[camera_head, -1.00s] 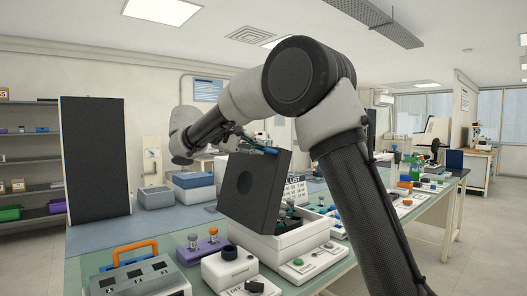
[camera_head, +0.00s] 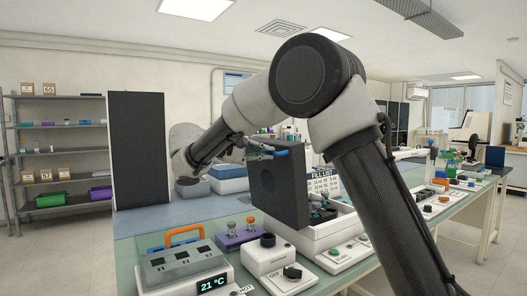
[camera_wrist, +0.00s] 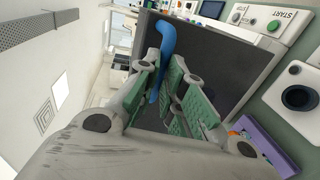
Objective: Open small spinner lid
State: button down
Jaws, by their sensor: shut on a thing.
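The small spinner is a white box (camera_head: 318,235) on the bench in the head view. Its dark grey square lid (camera_head: 284,198) is raised and stands close to upright at the box's left side, with a round recess on its face. Tubes show inside the box. My gripper (camera_head: 262,151) is at the lid's top edge, shut on a blue handle (camera_head: 277,154). In the wrist view the blue handle (camera_wrist: 165,45) runs between the green finger pads, with the dark lid (camera_wrist: 213,60) right behind. The exact finger contact is partly hidden.
A white START button panel (camera_head: 344,254) stands in front of the spinner. A knob box (camera_head: 268,258), purple tube rack (camera_head: 236,237) and an orange-handled heater block (camera_head: 180,268) stand at front left. A tall black panel (camera_head: 141,150) stands behind left.

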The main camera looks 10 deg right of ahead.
jog(key=shift+d+f, duration=0.3)
jog(key=shift+f, duration=0.55)
jog(key=c, duration=1.9)
grip_release()
jog(key=o, duration=0.4)
jog(key=shift+w+d+g, duration=0.15)
jog(key=shift+d+g, duration=0.05)
jog(key=shift+g, duration=0.1)
jog(key=shift+a, duration=0.1)
jog(key=v, duration=1.2)
jog(key=shift+r, duration=0.15)
